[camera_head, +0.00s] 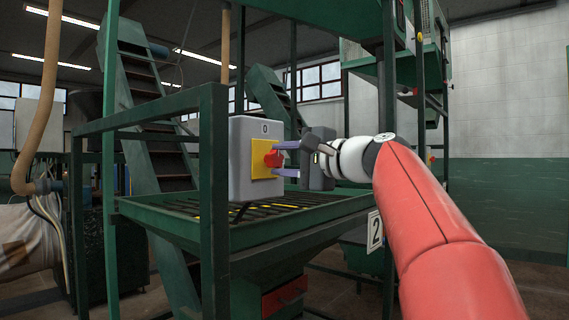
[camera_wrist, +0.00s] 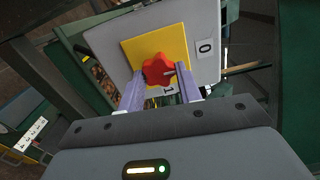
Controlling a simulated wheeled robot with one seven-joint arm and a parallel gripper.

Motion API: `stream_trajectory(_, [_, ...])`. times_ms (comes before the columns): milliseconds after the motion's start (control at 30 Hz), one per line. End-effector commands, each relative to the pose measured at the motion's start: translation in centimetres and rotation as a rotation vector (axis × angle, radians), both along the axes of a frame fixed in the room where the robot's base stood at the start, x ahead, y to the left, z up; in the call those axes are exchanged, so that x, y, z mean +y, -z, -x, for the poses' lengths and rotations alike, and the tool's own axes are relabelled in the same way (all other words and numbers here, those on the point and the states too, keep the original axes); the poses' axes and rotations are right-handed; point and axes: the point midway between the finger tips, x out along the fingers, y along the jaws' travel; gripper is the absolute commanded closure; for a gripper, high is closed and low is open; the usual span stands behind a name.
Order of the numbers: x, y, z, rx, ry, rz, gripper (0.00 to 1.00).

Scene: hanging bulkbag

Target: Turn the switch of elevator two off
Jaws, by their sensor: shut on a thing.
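The switch is a red star-shaped knob (camera_head: 272,159) on a yellow plate (camera_head: 262,146), fixed to a grey box (camera_head: 244,183). The box bears a "0" at its top in the head view. In the wrist view the knob (camera_wrist: 157,70) sits between my two pale purple fingers; a "0" label is to its right and a "1" just below it. A short pale mark on the knob points roughly right there, but its exact setting is hard to tell. My gripper (camera_wrist: 161,77) is shut on the knob, reaching it from the right in the head view (camera_head: 280,159).
A white plate with a "2" (camera_head: 375,231) hangs on the green frame below my arm. A green post and rail (camera_head: 213,190) stand left of the box. A green grated hopper (camera_head: 290,212) lies behind and below. Inclined green conveyors (camera_head: 140,110) rise behind.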

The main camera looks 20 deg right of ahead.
Motion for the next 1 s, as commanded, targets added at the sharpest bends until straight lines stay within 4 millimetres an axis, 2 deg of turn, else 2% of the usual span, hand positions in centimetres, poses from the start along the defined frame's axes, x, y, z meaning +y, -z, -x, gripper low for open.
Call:
stream_trajectory(300, [0.02, 0.08, -0.02, -0.042, -0.001, 0.063, 0.88])
stream_trajectory(733, [0.03, 0.09, -0.01, -0.046, -0.002, 0.069, 0.88])
stream_trajectory(767, [0.03, 0.09, -0.01, -0.046, -0.002, 0.069, 0.62])
stream_trajectory(900, [0.02, 0.06, -0.01, -0.046, -0.001, 0.068, 0.44])
stream_trajectory(1000, [0.02, 0.04, -0.01, -0.047, -0.001, 0.067, 0.44])
